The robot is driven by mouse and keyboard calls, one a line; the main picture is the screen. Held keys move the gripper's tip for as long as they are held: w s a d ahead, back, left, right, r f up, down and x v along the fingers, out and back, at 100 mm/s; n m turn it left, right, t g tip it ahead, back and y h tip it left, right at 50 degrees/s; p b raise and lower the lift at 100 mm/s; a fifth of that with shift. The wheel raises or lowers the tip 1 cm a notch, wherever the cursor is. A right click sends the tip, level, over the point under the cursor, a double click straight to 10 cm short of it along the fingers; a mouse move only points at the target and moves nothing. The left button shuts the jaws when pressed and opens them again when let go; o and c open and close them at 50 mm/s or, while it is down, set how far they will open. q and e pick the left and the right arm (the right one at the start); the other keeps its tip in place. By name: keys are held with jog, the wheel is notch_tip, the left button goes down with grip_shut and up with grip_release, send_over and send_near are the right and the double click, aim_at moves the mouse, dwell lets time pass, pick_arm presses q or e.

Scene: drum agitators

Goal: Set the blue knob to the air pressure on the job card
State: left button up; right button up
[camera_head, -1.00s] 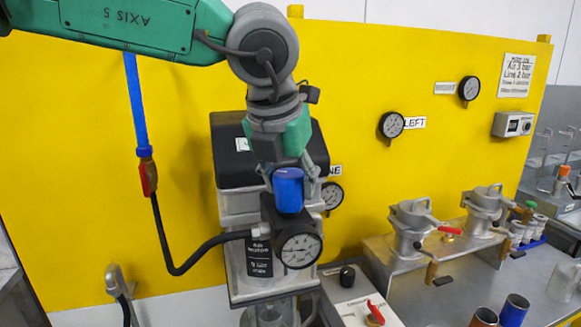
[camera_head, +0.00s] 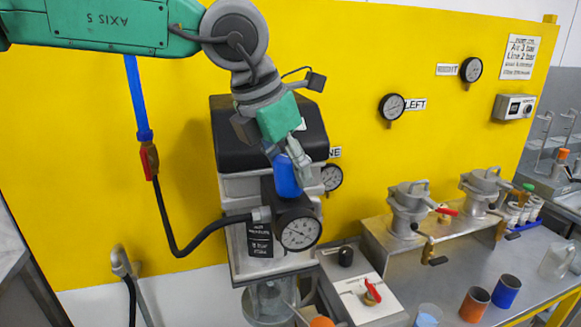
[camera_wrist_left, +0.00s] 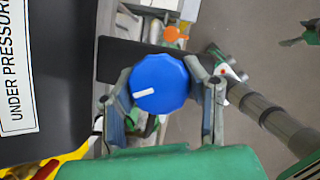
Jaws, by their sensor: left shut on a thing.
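The blue knob (camera_head: 287,176) sits on top of a dark regulator body at the front of the grey and black machine. My left gripper (camera_head: 287,160) comes down on it from above, tilted, with its fingers around the knob. In the left wrist view my left gripper (camera_wrist_left: 165,92) is shut on the blue knob (camera_wrist_left: 160,82), whose white mark points to the lower left. The regulator's round gauge (camera_head: 299,230) faces forward; its exact reading is too small to tell. The job card (camera_head: 520,57) hangs at upper right and appears to read "Air 3 bar, Line 2 bar". My right gripper is out of view.
Wall gauges marked LEFT (camera_head: 392,106) and RIGHT (camera_head: 471,69) hang on the yellow panel, with another gauge (camera_head: 331,177) behind the regulator. A black hose (camera_head: 195,238) runs to the regulator. A box with a red-handled switch (camera_head: 372,293) stands at lower right of it.

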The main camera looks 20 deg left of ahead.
pick_arm(q)
jog(key=shift+w+r, duration=0.15)
jog(key=shift+r, duration=0.1)
jog(key=o, duration=1.2)
jog(key=shift+o, duration=0.2)
jog(key=shift+a+f, duration=0.1)
jog(key=shift+f, duration=0.1)
jog(key=shift+r, duration=0.15)
jog(key=v, duration=1.1)
jog(key=shift+a+r, duration=0.25)
